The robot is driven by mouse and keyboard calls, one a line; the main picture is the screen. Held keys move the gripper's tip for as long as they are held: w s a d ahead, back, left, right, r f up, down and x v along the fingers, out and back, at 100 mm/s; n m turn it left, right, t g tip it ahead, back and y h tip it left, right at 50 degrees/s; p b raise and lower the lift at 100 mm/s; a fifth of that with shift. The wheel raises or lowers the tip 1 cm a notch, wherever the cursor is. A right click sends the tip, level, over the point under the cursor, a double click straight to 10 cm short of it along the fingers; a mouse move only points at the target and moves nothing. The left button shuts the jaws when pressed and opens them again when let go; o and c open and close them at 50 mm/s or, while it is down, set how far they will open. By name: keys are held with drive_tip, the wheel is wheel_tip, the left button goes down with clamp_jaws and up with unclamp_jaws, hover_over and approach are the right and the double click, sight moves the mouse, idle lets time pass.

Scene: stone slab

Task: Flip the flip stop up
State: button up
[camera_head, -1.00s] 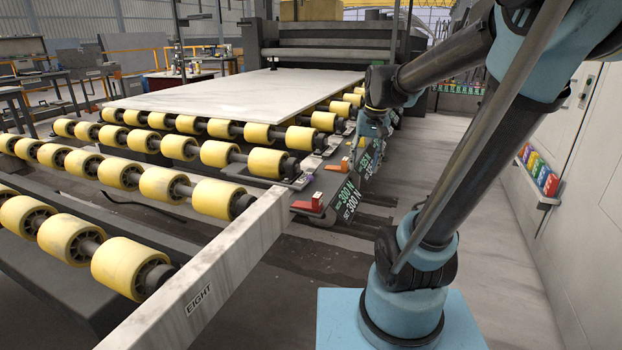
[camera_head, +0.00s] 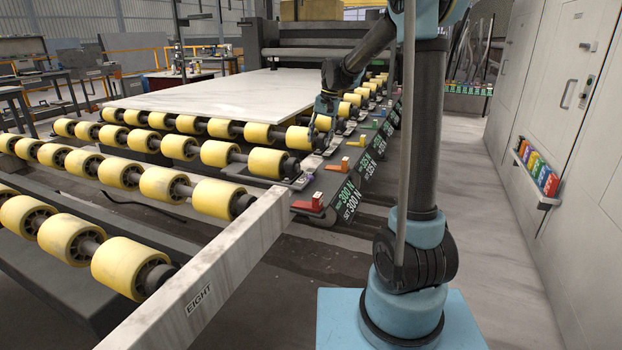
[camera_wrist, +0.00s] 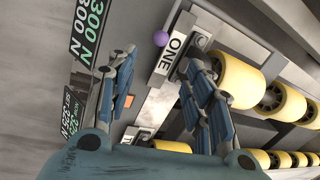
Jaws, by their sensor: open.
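My gripper (camera_head: 324,122) is open and empty, over the right ends of the rollers in the head view. In the head view this spot is small and partly hidden by the gripper.
Yellow rollers (camera_head: 200,195) run in rows, with a white slab (camera_head: 200,90) on the far ones. A pale beam labelled EIGHT (camera_head: 215,270) lies in front.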

drive_tip(key=a+f, duration=0.1)
drive_tip(key=f, duration=0.4)
drive_tip(key=a+f, duration=0.1)
drive_tip(key=f, duration=0.5)
drive_tip(key=a+f, duration=0.1)
drive_tip(key=f, duration=0.5)
drive_tip(key=shift+w+a+f, duration=0.15)
drive_tip(key=shift+w+a, duration=0.2)
drive_tip(key=shift+w, duration=0.05)
clamp_jaws()
